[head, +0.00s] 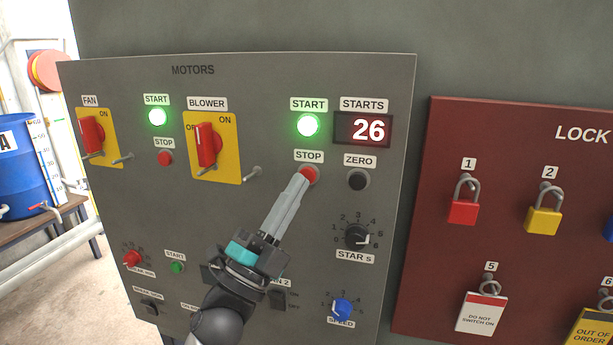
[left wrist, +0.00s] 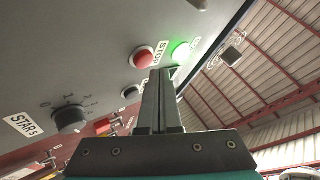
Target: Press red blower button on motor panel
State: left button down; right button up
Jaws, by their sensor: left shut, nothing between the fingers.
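The motor panel (head: 275,70) is a grey upright board headed MOTORS. The red blower button (head: 310,173) sits under the STOP label, right of the yellow BLOWER switch plate (head: 229,160). My left gripper (head: 300,180) is shut and empty, its fingertips at the lower left edge of that button in the head view. In the left wrist view the red button (left wrist: 143,57) shows just left of the fingertips (left wrist: 163,73). I cannot tell whether they touch it. The green START light (head: 308,125) above is lit. My right gripper is not in view.
A STARTS display (head: 363,130) reads 26, with a black ZERO button (head: 357,181) below it. The fan's red STOP button (head: 165,158) is further left. A short handle (head: 253,174) sticks out near the blower plate. A dark red lock board (head: 500,140) stands at the right.

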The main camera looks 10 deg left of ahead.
pick_arm(q)
jog(key=shift+w, duration=0.1)
dwell(0.7)
jog(key=shift+w, duration=0.35)
jog(key=shift+w, duration=0.45)
dwell(0.6)
jog(key=shift+s, duration=0.9)
jog(key=s+p, duration=0.1)
jog(key=s, duration=0.4)
jog(key=shift+a, duration=0.1)
